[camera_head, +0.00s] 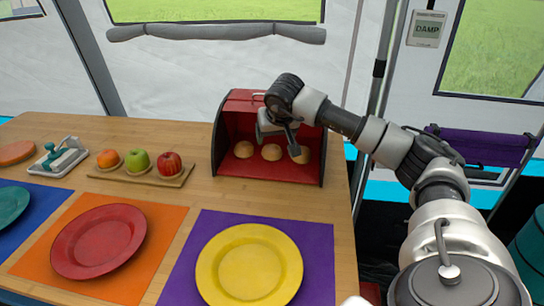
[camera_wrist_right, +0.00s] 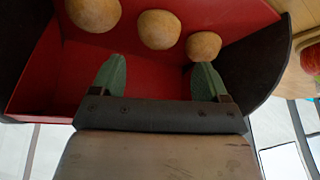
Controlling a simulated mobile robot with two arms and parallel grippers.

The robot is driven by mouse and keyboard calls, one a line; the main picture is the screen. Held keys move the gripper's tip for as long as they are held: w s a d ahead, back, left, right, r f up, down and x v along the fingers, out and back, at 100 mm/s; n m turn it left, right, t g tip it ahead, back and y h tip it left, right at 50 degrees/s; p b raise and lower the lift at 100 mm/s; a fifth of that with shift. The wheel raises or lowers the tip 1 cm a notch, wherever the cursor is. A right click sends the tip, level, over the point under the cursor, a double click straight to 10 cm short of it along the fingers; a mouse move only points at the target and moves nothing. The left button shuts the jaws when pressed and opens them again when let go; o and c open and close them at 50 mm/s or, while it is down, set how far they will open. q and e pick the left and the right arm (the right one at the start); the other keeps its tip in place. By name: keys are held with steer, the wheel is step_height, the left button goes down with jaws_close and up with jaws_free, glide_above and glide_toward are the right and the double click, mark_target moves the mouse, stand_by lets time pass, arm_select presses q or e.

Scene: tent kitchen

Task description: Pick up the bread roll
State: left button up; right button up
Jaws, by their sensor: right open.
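Three round, golden-brown bread rolls sit in a row inside an open red bread box (camera_head: 240,103) with dark sides. In the head view they are a left roll (camera_head: 243,149), a middle roll (camera_head: 271,152) and a right roll (camera_head: 301,154), partly covered by a finger. My right gripper (camera_head: 279,142) is at the box's opening. In the right wrist view its jaws (camera_wrist_right: 158,72) are apart and empty. The middle roll (camera_wrist_right: 158,30) lies beyond the gap between the fingertips. Another roll (camera_wrist_right: 203,46) is just past one fingertip, and a third (camera_wrist_right: 93,12) lies farther off. My left gripper is out of view.
A wooden tray (camera_head: 185,180) with two apples and an orange stands left of the box. Red (camera_head: 98,242) and yellow (camera_head: 249,265) plates lie on coloured mats in front. A butter dish (camera_head: 62,157) is at the left. Bare tabletop lies between box and mats.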

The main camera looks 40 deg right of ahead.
mark_target(273, 147)
steer(key=b+x, duration=0.1)
steer(key=x, duration=0.7)
steer(key=shift+s+f+b, duration=0.1)
steer(key=shift+s+b, duration=0.05)
steer(key=shift+b, duration=0.2)
steer(key=c, duration=0.6)
